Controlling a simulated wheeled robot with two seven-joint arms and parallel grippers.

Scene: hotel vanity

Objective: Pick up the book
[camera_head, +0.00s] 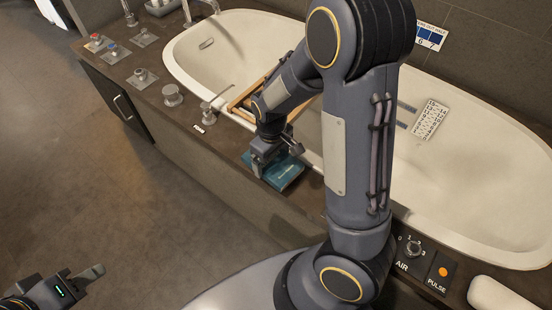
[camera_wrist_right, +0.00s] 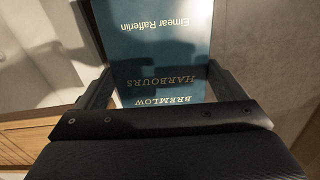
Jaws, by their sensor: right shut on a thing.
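The book (camera_head: 284,176) has a dark teal cover and is at the front ledge of the bathtub in the head view. My right gripper (camera_head: 268,160) is shut on the book, with one finger along each side edge. I cannot tell whether the book touches the ledge or is slightly above it. My left gripper (camera_head: 70,284) is at the bottom left, over the floor, far from the book. Its jaw opening is unclear.
A long white bathtub (camera_head: 460,180) fills the right side behind the dark ledge. A wooden tray (camera_head: 243,105) spans the tub just behind the book. Knobs and taps (camera_head: 172,95) stand on the ledge to the left. A control panel (camera_head: 425,262) is at the right. The floor at left is clear.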

